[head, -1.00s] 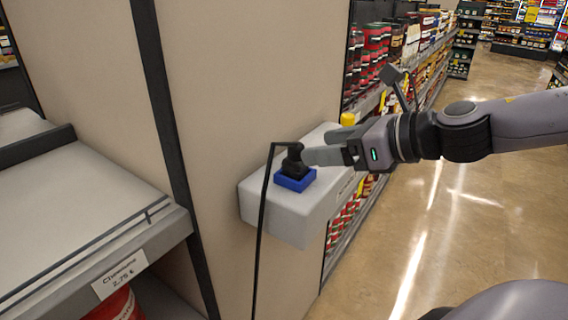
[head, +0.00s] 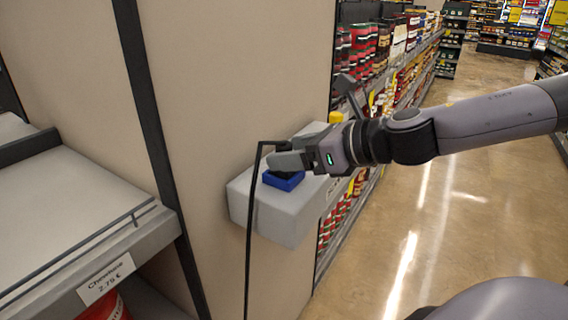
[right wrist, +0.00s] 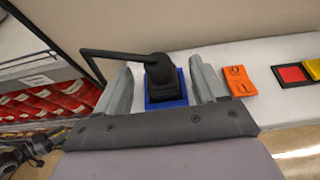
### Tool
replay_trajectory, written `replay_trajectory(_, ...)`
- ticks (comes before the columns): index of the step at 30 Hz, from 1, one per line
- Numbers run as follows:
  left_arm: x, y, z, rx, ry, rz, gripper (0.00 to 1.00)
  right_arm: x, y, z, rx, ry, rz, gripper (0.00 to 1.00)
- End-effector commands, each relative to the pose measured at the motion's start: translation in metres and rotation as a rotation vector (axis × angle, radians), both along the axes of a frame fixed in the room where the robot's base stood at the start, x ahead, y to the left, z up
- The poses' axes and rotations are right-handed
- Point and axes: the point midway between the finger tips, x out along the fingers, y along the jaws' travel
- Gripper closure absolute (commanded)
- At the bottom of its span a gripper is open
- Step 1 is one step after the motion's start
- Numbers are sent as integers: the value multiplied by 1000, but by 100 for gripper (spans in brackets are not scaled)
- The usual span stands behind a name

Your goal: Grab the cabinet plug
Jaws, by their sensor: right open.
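The cabinet plug is black with a black cable and stands on a blue socket (head: 284,181). In the right wrist view the plug (right wrist: 159,72) rises from the blue socket (right wrist: 180,90), with its cable running off to the left. My right gripper (head: 287,158) is open, and its fingers hide much of the plug in the head view. In the right wrist view its two fingers (right wrist: 160,74) are on either side of the plug, with gaps showing between them and it. My left gripper is not in view.
The socket sits on a light grey wall box (head: 268,218). An orange block (right wrist: 237,81), a red button panel (right wrist: 291,74) and a yellow block lie to the right on the box. A shelf (head: 80,215) stands at left; stocked shelves and open floor (head: 450,220) are at right.

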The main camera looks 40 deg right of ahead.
Motion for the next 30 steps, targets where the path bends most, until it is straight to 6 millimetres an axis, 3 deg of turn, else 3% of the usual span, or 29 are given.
replay_trajectory(10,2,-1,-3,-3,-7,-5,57,17,7,-9,0,1,-1,30)
replay_trajectory(20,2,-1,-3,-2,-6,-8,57,20,8,-9,1,-1,0,30)
replay_trajectory(21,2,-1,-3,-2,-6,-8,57,20,8,-9,1,-1,0,33)
replay_trajectory(26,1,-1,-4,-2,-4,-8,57,19,8,-9,1,0,0,85)
replay_trajectory(30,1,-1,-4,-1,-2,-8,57,19,8,-9,1,-1,0,87)
